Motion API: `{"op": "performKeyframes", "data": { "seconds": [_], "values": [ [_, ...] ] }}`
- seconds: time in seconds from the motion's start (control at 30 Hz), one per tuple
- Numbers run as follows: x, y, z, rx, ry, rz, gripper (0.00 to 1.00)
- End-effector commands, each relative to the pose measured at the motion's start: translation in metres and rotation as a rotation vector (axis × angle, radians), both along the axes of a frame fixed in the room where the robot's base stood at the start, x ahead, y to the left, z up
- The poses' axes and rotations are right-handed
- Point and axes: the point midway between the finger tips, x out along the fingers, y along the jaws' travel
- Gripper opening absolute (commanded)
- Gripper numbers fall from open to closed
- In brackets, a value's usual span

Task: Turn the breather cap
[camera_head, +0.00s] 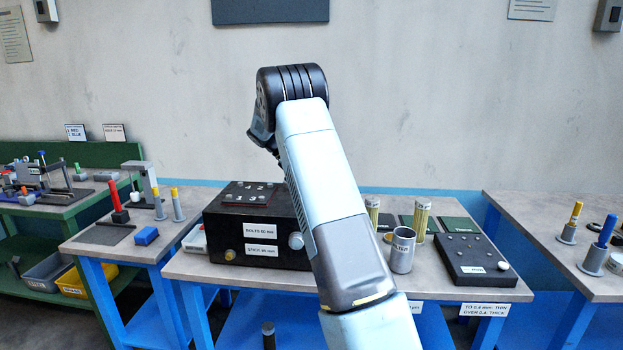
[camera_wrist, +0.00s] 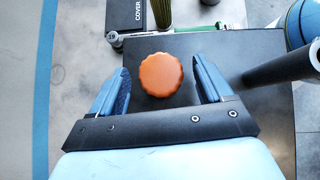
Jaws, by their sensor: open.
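An orange round cap (camera_wrist: 161,75) with a scalloped rim shows in the wrist view, over a dark flat surface (camera_wrist: 255,52). I take it for the breather cap. My gripper (camera_wrist: 160,65) is open, with one blue finger on each side of the cap and a visible gap on both sides. Neither finger appears to touch it. I cannot tell how far the fingertips are above the dark surface. In the head view my arm hides the gripper and the orange cap. A black box (camera_head: 218,228) with labels on its front stands left of my arm there.
Right of my arm stand a grey cup (camera_head: 402,252), yellow-green cylinders (camera_head: 421,222) and a black block (camera_head: 478,262) with a white knob. A dark tube (camera_wrist: 280,67) lies close to the right finger in the wrist view. The left bench holds a red-handled tool (camera_head: 117,200).

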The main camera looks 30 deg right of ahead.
Motion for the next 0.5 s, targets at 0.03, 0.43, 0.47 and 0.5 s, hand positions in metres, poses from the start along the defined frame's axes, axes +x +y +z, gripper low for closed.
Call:
{"op": "performKeyframes", "data": {
  "seconds": [0.03,0.43,0.47,0.5],
  "values": [
    [0.004,0.006,0.006,0.000,-0.002,0.002,0.79],
    [0.028,0.054,0.060,0.000,0.000,0.000,0.79],
    [0.030,0.057,0.063,0.000,-0.001,-0.001,0.79],
    [0.032,0.061,0.067,-0.001,0.000,-0.001,0.79]
  ]
}}
